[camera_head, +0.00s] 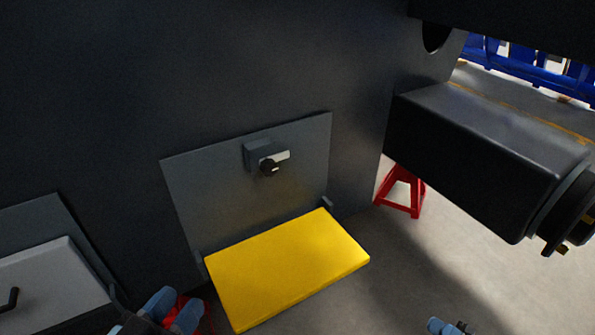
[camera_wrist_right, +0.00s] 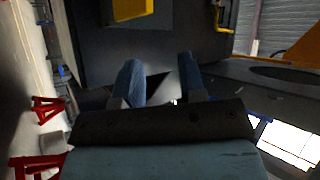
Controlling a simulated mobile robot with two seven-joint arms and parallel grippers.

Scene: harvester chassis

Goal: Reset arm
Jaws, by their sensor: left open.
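My left gripper (camera_head: 175,304) is at the bottom edge of the head view, left of and below a yellow shelf. Its two blue fingers are apart, with nothing seen held between them. My right gripper (camera_head: 450,327) only just shows at the bottom edge, right of the yellow shelf. In the right wrist view its blue fingers (camera_wrist_right: 161,72) stand apart, with no object held between them. Most of both arms is outside the head view.
The yellow shelf (camera_head: 287,266) juts out from a grey plate (camera_head: 215,185) bearing a latch (camera_head: 265,157) on the dark chassis wall (camera_head: 150,80). A black beam (camera_head: 475,150) projects at right. A red stand (camera_head: 402,192) is on the floor below it.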

